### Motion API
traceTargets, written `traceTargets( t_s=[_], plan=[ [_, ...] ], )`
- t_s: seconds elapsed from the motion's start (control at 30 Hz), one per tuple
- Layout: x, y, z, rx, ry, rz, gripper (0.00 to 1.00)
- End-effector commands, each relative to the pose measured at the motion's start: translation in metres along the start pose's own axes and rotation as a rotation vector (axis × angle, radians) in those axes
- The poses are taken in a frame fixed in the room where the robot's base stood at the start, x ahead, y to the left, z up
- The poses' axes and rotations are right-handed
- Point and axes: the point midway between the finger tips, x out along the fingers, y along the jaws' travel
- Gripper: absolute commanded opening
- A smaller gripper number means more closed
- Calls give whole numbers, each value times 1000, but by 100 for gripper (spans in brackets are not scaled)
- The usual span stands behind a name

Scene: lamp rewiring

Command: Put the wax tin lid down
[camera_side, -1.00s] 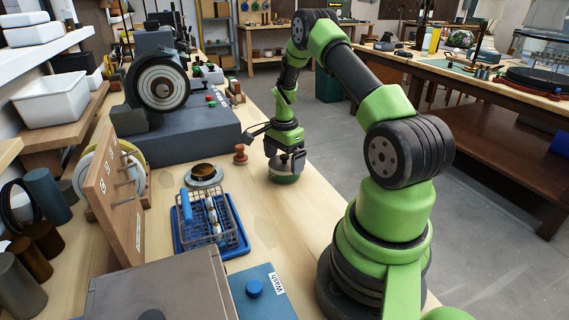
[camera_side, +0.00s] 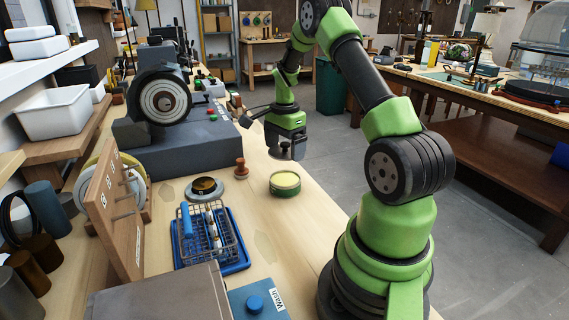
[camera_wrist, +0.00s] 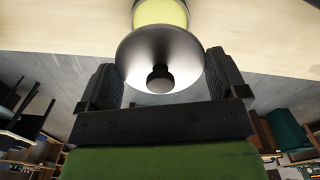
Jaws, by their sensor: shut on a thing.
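The wax tin (camera_side: 285,185) is a low round green tin with pale yellow wax showing in its open top. It stands on the wooden bench near its edge. My gripper (camera_side: 287,152) is raised above and behind the tin in the side view. It is shut on the wax tin lid (camera_wrist: 160,50), a shiny metal disc with a dark knob, gripped between both fingers. The lid is small and partly hidden in the side view. In the wrist view, the yellow wax of the tin shows just beyond the lid, apart from it.
A red-brown knobbed stamp (camera_side: 241,168) and a round dish with a dark centre (camera_side: 205,188) stand left of the tin. A blue tray (camera_side: 238,262) with a wire basket is nearer. The bench right of the tin is narrow; its edge drops to the floor.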

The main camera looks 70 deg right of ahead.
Motion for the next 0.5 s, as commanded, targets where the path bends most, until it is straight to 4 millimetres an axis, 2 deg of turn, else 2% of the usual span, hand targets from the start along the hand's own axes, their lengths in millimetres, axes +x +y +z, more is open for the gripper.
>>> traceTargets(
  t_s=[0.1,0.27,0.37,0.47,0.5],
  plan=[
    [-17,0,0,-2,1,-2,69],
    [-26,0,6,-41,0,0,69],
    [-31,0,27,-170,0,0,69],
    [-38,2,61,-399,0,1,69],
    [-41,5,78,-518,1,0,69]
  ],
)
